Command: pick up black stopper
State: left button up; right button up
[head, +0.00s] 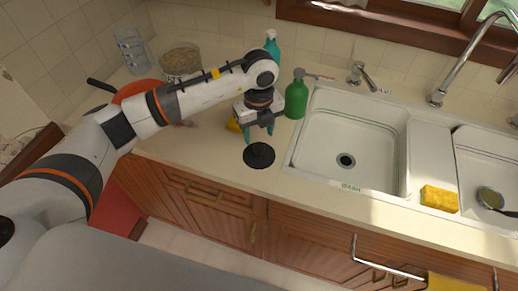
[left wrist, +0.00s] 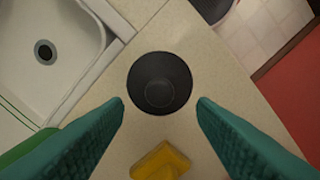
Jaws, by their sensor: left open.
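The black stopper (head: 259,156) is a round dark disc with a raised knob, lying on the counter left of the sink. In the left wrist view the stopper (left wrist: 159,84) lies just beyond and between the fingertips. My left gripper (head: 259,137) is open, pointing down above the counter, close to the stopper's far side. Its two teal fingers (left wrist: 160,103) are spread wide with nothing between them. The stopper is fully visible in the left wrist view. My right gripper is not in view.
A green bottle (head: 296,95) stands right of my gripper, with a teal bottle (head: 272,46) behind. A yellow sponge (head: 233,124) lies just left of the gripper. The sink (head: 345,160) is to the right. A red pan (head: 135,92) is at left. The counter's front edge is close to the stopper.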

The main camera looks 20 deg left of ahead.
aim_at(259, 146)
pick_arm(q)
jog(key=shift+f, duration=0.65)
jog(key=shift+s+f+p, duration=0.1)
jog(key=shift+f+p, duration=0.25)
jog(key=shift+p, duration=0.15)
notch_tip(259, 146, down, 4)
jog(key=shift+d+r+p, duration=0.1)
jog(key=shift+r+p, duration=0.05)
jog(key=shift+p, duration=0.6)
jog(key=shift+f, duration=0.4)
jog(key=shift+c, duration=0.3)
jog(key=c, duration=1)
